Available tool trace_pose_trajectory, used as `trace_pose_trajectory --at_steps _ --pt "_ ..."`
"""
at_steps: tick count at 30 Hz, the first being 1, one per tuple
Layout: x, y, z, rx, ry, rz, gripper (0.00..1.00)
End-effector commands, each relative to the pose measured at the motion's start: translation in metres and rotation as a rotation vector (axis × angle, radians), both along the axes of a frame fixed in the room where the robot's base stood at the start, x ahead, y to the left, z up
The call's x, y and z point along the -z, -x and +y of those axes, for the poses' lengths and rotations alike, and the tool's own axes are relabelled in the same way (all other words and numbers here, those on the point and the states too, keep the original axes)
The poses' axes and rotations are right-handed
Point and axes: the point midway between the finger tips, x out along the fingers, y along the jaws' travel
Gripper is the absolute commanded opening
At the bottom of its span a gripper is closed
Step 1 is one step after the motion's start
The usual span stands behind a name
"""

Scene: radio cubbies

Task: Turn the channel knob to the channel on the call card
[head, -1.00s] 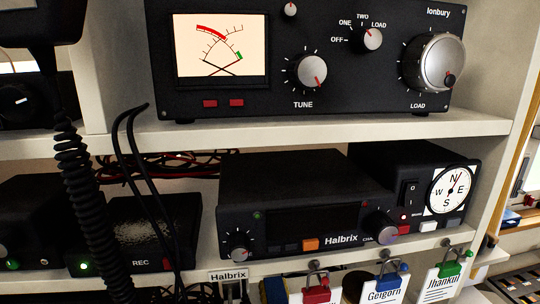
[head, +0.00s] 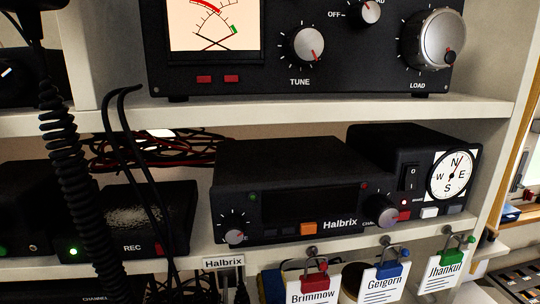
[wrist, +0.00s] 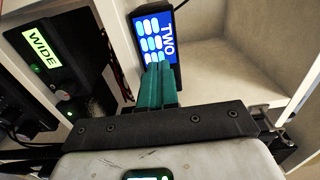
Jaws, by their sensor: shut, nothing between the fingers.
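The Halbrix radio (head: 290,190) sits on the middle shelf in the head view, its display dark. Its channel knob (head: 381,211) is at the right end of the front, beside a partly covered "CHA" label. Three call cards hang below it: Brimmow with a red clip (head: 313,284), Geigorn with a blue clip (head: 384,283) and Jhankul with a green clip (head: 446,264). Their lower text is cut off or too small to read. My gripper (wrist: 157,68) shows only in the wrist view, its teal fingers shut and empty, in front of a lit blue panel reading TWO (wrist: 154,38).
A larger Ionbury-type unit with a big load knob (head: 432,39) is on the shelf above. A compass unit (head: 452,174) stands right of the radio. A coiled cord (head: 68,190) and black cables hang at left. The wrist view shows a WIDE-labelled box (wrist: 42,52) and an empty cubby.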

Motion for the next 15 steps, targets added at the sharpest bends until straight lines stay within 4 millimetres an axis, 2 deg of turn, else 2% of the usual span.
trace_pose_trajectory --at_steps 9,15 --pt "0.002 0.035 -0.007 -0.003 -0.002 -0.001 0.00" --pt "0.001 0.046 -0.010 -0.003 0.000 0.000 0.00"
